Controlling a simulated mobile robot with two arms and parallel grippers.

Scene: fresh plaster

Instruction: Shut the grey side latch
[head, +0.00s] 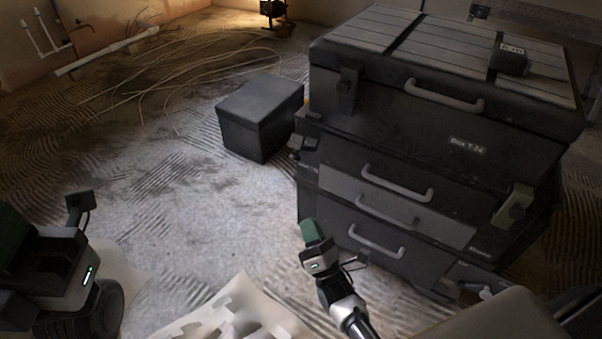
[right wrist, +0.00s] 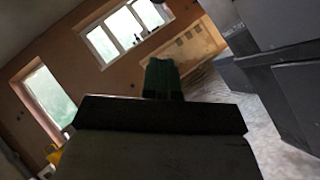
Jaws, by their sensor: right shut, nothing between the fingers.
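A stack of dark boxes (head: 390,135) with drawers stands at the right in the head view. A dark latch (head: 347,92) sits at the front left of the top box, and an olive latch (head: 514,206) sits at the lower right front. A dark grey fitting (head: 297,146) juts from the stack's left side; I cannot tell whether it is the grey side latch or how it stands. My right gripper (head: 311,232), with green fingertips, is shut and empty, in front of the lower drawers at their left. Its fingertips also show in the right wrist view (right wrist: 162,76). My left arm is at the lower left; its finger state is unclear.
A small dark box (head: 261,115) stands on the floor left of the stack. Loose cables (head: 190,65) and a white pipe (head: 105,52) lie farther back. Grey drawer handles (head: 397,183) stick out in front. The floor between the small box and my left arm is clear.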

